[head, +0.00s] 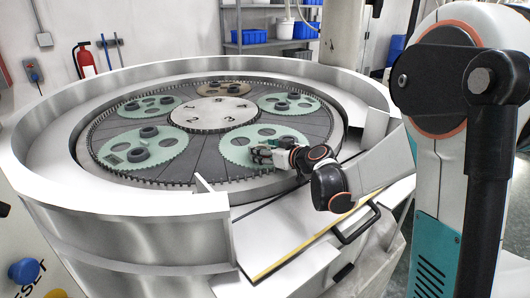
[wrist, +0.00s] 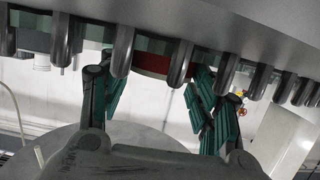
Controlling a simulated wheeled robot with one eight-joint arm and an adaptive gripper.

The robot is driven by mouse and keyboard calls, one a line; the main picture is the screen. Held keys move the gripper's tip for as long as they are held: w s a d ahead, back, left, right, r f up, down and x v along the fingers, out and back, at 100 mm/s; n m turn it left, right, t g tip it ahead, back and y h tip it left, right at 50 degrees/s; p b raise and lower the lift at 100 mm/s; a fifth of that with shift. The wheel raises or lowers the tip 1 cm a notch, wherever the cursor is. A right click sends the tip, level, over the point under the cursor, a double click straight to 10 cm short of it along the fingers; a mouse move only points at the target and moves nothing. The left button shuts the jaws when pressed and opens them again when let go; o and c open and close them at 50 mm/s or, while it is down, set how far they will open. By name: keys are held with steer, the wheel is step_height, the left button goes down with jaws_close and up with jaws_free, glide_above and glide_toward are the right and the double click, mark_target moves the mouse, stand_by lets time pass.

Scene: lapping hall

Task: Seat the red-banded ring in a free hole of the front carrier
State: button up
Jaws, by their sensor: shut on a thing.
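The front carrier (head: 231,152) is a pale green toothed disc at the front right of the round lapping plate, near the figure 3. My gripper (head: 263,155) is low over its near edge and hides part of it. At least one dark hole shows beyond the gripper. In the wrist view my gripper (wrist: 152,78) has its two teal-padded fingers either side of a red strip, the band of the red-banded ring (wrist: 152,64). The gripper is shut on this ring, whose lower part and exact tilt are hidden. I cannot tell whether the ring touches the carrier.
Other green carriers (head: 147,158) hold dark rings around the numbered hub (head: 213,113). A row of upright pins edges the plate and looms close in the wrist view (wrist: 124,50). The high metal rim (head: 120,200) surrounds the plate, with a front opening where my arm reaches in.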

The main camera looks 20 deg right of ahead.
steer(key=shift+f, duration=0.15)
steer(key=shift+s+a+f+b, duration=0.1)
steer(key=shift+s+f+b, duration=0.3)
steer(key=shift+f+b, duration=0.2)
steer(key=shift+r, duration=0.1)
steer(key=o, duration=1.3)
steer(key=shift+a, duration=0.15)
steer(key=shift+d+r+p, duration=0.2)
steer(key=shift+r+p, duration=0.25)
steer(key=shift+p, duration=0.05)
steer(key=shift+s+d+r, duration=0.1)
steer(key=shift+d+r, duration=0.05)
steer(key=shift+d, duration=0.15)
steer(key=p+v, duration=0.2)
steer(key=v, duration=0.9)
steer(key=shift+a+r+p, duration=0.15)
steer(key=shift+p, duration=0.2)
